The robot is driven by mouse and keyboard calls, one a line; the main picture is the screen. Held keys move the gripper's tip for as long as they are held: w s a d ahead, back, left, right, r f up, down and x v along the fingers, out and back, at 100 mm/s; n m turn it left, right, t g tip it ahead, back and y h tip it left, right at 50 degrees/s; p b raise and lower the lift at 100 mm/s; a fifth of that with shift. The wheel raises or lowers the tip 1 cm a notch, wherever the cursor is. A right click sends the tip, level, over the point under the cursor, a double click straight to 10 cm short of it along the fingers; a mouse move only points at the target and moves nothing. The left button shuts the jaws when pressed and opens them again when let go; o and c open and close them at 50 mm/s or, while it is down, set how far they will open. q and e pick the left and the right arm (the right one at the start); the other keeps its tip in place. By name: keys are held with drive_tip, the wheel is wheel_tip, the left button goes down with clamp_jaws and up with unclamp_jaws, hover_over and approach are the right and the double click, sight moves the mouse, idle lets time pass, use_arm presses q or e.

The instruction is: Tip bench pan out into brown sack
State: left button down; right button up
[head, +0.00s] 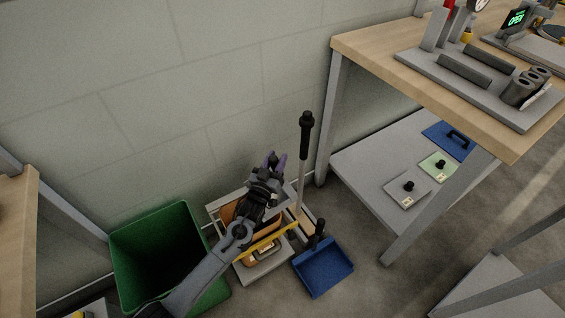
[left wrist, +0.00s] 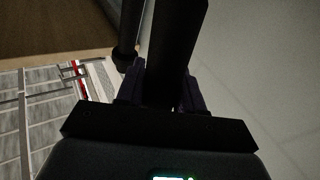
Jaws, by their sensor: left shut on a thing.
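The brown sack (head: 230,211) sits open in a pale grey holder by the wall, and a label shows low on its front. My left gripper (head: 273,161) is above the sack and covers part of it. In the left wrist view my left gripper (left wrist: 160,82) is shut on a thick black handle (left wrist: 176,35). What the handle belongs to is hidden, so I cannot tell if it is the bench pan. A blue pan (head: 325,270) with a black handle lies on the floor right of the holder. My right gripper is not in view.
A green bin (head: 130,246) stands left of the sack. A tall black-gripped stick (head: 306,135) stands just right of my gripper. A wooden-topped bench (head: 385,45) with a lower shelf (head: 362,168) is at the right. A yellow bar (head: 266,241) crosses the sack's front.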

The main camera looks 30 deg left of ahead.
use_arm(q)
drive_tip(key=s+a+r+n+t+y+b, duration=0.3)
drive_tip(key=s+a+n, duration=0.3)
drive_tip(key=s, duration=0.4)
drive_tip(key=shift+n+t+y+b, duration=0.3)
drive_tip(key=shift+t+y+b, duration=0.25)
drive_tip(key=shift+y, duration=0.25)
drive_tip(key=shift+a+r, duration=0.1)
